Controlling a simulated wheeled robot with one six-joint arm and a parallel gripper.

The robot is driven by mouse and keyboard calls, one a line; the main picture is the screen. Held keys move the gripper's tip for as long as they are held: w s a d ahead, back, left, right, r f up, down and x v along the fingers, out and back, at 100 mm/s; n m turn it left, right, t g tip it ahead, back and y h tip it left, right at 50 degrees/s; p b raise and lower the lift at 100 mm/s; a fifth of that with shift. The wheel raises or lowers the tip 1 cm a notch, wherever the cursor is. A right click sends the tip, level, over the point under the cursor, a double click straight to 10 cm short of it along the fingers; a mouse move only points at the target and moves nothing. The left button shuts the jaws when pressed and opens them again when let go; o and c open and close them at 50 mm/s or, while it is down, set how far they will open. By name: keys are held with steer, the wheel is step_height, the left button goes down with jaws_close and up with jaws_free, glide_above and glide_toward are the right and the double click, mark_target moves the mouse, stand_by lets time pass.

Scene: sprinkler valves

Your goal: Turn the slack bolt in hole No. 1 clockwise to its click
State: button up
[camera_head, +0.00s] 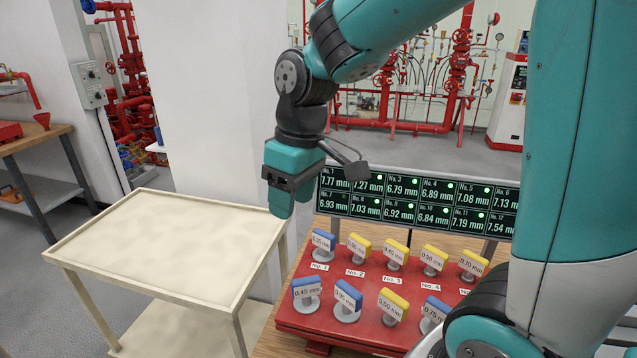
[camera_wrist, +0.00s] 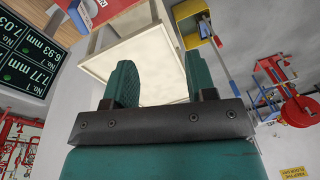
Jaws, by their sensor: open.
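The bolt in hole No. 1 (camera_head: 322,243) has a blue head with a white millimetre tag. It stands at the far left of the back row on the red plate (camera_head: 290,318), behind the label "No. 1" (camera_head: 320,267). My gripper (camera_head: 283,204) hangs to the left of and above this bolt, apart from it. In the wrist view my gripper (camera_wrist: 160,78) shows two green fingers, open with nothing between them. A blue head (camera_wrist: 78,14) and part of the red plate show at the top left there; which bolt it is I cannot tell.
Several other blue and yellow bolts (camera_head: 358,246) stand close beside it in two rows. A display (camera_head: 415,205) behind lists millimetre values with green dots; No. 1 reads 7.77 mm. An empty cream table (camera_head: 165,250) stands left of the plate.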

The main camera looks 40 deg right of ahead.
steer(key=m+h, duration=0.2)
glide_above(324, 245)
steer(key=w, duration=0.1)
step_height(324, 245, down, 4)
steer(key=shift+g, duration=0.3)
steer(key=f, duration=0.5)
steer(key=f+p, duration=0.1)
steer(key=f, duration=1.1)
steer(key=shift+d+f, duration=0.2)
steer(key=shift+d, duration=0.15)
